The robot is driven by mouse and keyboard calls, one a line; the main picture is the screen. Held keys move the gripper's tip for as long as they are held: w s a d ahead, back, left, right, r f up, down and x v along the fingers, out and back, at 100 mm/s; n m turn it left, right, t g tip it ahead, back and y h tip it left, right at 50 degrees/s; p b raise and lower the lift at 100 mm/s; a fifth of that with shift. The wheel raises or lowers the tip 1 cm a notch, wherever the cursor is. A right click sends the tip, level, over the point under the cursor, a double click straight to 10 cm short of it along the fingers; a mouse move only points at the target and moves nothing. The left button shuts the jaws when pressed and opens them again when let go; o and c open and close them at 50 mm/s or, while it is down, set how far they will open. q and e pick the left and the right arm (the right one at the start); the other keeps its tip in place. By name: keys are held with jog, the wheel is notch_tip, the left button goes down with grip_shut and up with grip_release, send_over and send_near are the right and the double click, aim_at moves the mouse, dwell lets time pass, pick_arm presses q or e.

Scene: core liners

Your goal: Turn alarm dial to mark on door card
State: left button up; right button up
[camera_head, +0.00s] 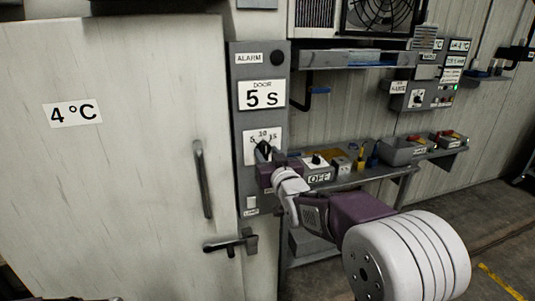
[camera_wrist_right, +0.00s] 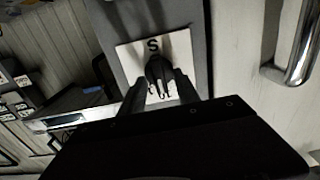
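The alarm dial (camera_head: 263,147) is a black knob on a white plate marked 5, 10 and 15, low on the grey alarm panel (camera_head: 237,125). The door card (camera_head: 262,95) above it reads "DOOR 5 S". My right gripper (camera_head: 265,156) is at the dial. In the right wrist view its two dark fingers (camera_wrist_right: 160,88) stand apart on either side of the dial (camera_wrist_right: 159,70); whether they touch it is unclear. The fingers partly cover the plate, and I cannot tell exactly which mark the pointer meets.
A white door (camera_head: 120,150) with a "4 °C" label and a dark handle (camera_head: 202,180) stands left of the panel. A lever latch (camera_head: 230,243) sticks out below.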

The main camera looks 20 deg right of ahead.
grip_shut()
jog(key=n+b, duration=0.3)
jog(key=n, duration=0.1)
jog(key=shift+a+f+b, duration=0.1)
jog(key=shift+f+b, duration=0.15)
jog(key=shift+b, duration=0.1)
jog(key=n+b, duration=0.3)
jog(key=n, duration=0.1)
jog(key=shift+a+r+n, duration=0.1)
jog(key=shift+n, duration=0.2)
jog(key=shift+n+b, duration=0.3)
grip_release()
